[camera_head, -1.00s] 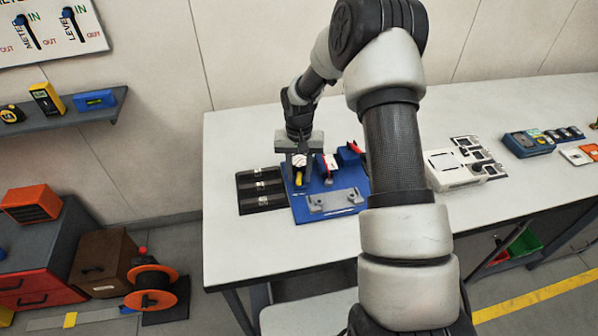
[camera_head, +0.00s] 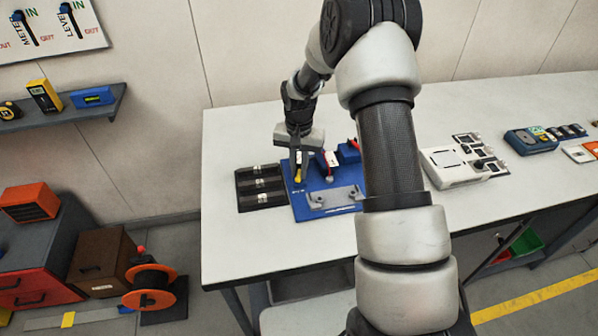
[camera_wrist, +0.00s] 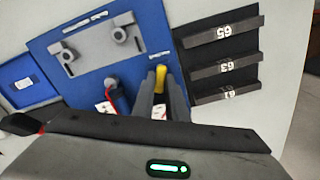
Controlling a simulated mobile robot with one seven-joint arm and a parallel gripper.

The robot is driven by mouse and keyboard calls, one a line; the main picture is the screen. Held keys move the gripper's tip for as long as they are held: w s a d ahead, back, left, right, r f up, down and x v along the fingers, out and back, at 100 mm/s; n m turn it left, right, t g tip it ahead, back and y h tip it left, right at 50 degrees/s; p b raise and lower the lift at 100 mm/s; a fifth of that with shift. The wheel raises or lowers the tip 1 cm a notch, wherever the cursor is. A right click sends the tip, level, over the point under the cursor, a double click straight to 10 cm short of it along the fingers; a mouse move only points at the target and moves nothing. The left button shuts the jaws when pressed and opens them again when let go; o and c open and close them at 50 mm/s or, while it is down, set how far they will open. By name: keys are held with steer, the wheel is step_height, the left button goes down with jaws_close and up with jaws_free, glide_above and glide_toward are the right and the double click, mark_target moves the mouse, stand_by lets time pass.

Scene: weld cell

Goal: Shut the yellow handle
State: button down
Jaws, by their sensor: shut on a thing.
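The yellow handle (camera_head: 298,178) is on the blue fixture board (camera_head: 309,212), toward its left side in the head view. My gripper (camera_head: 300,172) reaches down onto it from above. In the wrist view the yellow handle's tip (camera_wrist: 161,74) shows between the two grey fingertips (camera_wrist: 161,84), and my gripper is shut on it. The fingers hide most of the handle and its base.
A grey bracket (camera_wrist: 97,47) with two round knobs is on the board's front part. A black rack (camera_head: 262,200) with numbered slots lies close beside the board. A blue block (camera_head: 348,152) stands at the board's back right. The white table (camera_head: 225,250) is bare in front.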

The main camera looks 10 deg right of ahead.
mark_target(299, 174)
steer(key=m+b, duration=0.2)
steer(key=m, duration=0.4)
steer(key=shift+b, duration=0.35)
steer(key=m, duration=0.6)
steer(key=shift+m, duration=0.3)
steer(key=c, duration=1.8)
jaws_free()
steer(key=shift+o, duration=0.2)
steer(key=shift+r, duration=0.1)
step_height(299, 174, up, 17)
steer(key=shift+r, duration=0.15)
